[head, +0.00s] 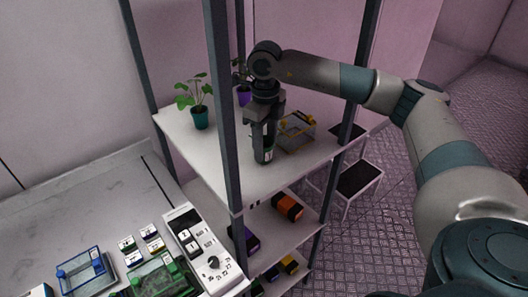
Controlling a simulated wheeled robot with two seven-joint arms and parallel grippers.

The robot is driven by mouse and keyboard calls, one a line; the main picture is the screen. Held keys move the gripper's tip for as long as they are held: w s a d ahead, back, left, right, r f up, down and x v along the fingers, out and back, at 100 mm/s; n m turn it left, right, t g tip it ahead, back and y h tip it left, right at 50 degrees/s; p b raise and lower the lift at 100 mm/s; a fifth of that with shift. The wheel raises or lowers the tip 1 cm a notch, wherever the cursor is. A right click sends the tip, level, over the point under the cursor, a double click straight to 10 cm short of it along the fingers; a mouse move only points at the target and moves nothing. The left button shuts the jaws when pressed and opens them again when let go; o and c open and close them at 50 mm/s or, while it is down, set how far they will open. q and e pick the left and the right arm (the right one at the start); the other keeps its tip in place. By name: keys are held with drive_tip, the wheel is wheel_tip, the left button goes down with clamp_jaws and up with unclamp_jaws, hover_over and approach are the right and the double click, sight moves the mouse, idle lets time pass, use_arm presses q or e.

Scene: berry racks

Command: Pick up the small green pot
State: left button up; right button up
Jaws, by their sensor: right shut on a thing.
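A small green, teal-toned pot (200,117) with a leafy plant stands upright on the upper white shelf, near its left back edge. My right gripper (264,156) points down over the front middle of the same shelf, to the right of the pot and apart from it. It is shut on a small dark item (268,148) with a pale label, mostly hidden by the fingers. I cannot tell exactly what this item is. A purple pot (243,96) with a plant stands farther back, partly hidden by my right arm. My left gripper is not in view.
A yellow-trimmed clear basket (297,132) stands just right of my right gripper. Dark rack posts (222,110) rise in front. Lower shelves hold an orange-and-black item (287,206). A table at left bears a white device (198,248) and a blue clear box (86,270).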

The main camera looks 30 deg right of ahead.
drive_tip(key=shift+r+b, duration=0.45)
drive_tip(key=shift+r, duration=0.2)
wheel_tip(320, 180, up, 9)
drive_tip(key=b, duration=0.3)
drive_tip(key=shift+f, duration=0.15)
